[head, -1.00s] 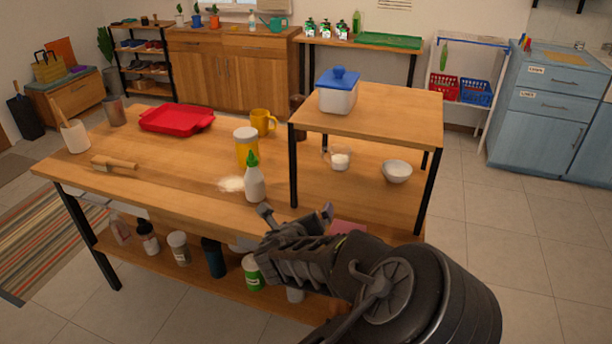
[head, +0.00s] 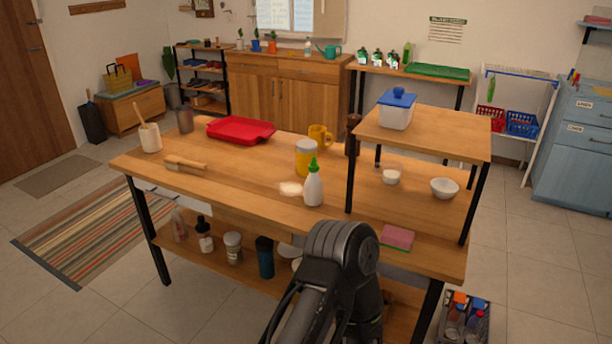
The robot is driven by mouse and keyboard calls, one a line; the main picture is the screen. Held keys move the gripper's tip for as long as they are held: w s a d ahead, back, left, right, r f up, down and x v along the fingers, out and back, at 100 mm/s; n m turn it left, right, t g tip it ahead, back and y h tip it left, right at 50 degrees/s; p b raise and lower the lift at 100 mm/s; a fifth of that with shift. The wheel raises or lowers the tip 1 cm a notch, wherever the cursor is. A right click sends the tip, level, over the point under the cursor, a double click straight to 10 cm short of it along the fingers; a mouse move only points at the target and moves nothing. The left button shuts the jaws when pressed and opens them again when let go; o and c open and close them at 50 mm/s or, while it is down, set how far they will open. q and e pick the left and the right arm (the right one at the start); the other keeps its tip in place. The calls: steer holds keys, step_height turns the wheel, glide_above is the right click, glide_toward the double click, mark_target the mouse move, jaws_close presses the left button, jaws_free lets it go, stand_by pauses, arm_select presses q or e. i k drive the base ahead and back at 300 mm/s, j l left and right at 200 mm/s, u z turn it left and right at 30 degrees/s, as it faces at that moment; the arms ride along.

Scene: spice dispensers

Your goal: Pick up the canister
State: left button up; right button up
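I cannot tell which container the task calls the canister. A white canister with a blue lid (head: 396,112) stands upright on the raised shelf (head: 445,139). A yellow jar with a white lid (head: 306,160) stands upright on the wooden table (head: 235,180), behind a white squeeze bottle with a green tip (head: 313,187). A dark link of my arm rises at the bottom middle, in front of the table's front edge. Its gripper does not show, and my other gripper is also out of view. Nothing is seen held.
A red tray (head: 240,130), a yellow mug (head: 320,134), a wooden brush (head: 186,164), spilled powder (head: 290,188) and a pink sponge (head: 397,237) are on the table. A white bowl (head: 444,188) sits under the raised shelf. Several bottles stand on the lower shelf. A bottle crate (head: 465,318) is at right.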

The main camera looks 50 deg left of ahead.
mark_target(305, 149)
steer(key=i+j, duration=0.2)
steer(key=i, duration=0.15)
steer(key=i+j, duration=0.15)
steer(key=i, duration=0.2)
steer(key=i+j+u, duration=0.2)
steer(key=l+u, duration=0.1)
steer(key=u, duration=1.5)
steer(key=i+l, duration=0.05)
